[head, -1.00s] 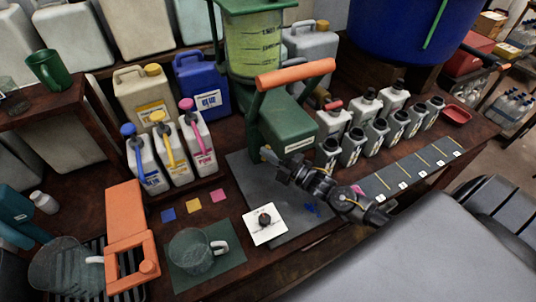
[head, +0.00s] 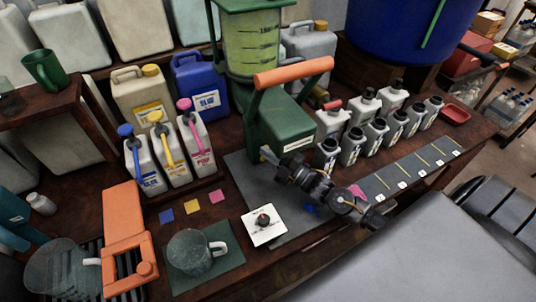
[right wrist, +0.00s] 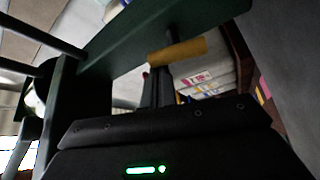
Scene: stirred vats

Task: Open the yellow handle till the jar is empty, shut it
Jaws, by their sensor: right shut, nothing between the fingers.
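The jar (head: 252,45) stands atop the green machine (head: 285,125) and holds yellow-green liquid up to near its upper marks. A yellow handle (right wrist: 178,50), a short bar, shows in the right wrist view just past my fingertips. In the head view I cannot make it out. My right gripper (head: 267,154) is shut and empty, low at the front of the green machine. In the right wrist view its dark fingers (right wrist: 160,82) point at the yellow bar; I cannot tell if they touch it. My left gripper is not in view.
A clear mug (head: 190,252) stands on a green mat at the front. A white card with a dark knob (head: 264,222) lies near my right arm. Several small bottles (head: 352,142) stand right of the machine. An orange lever (head: 293,71) crosses above it.

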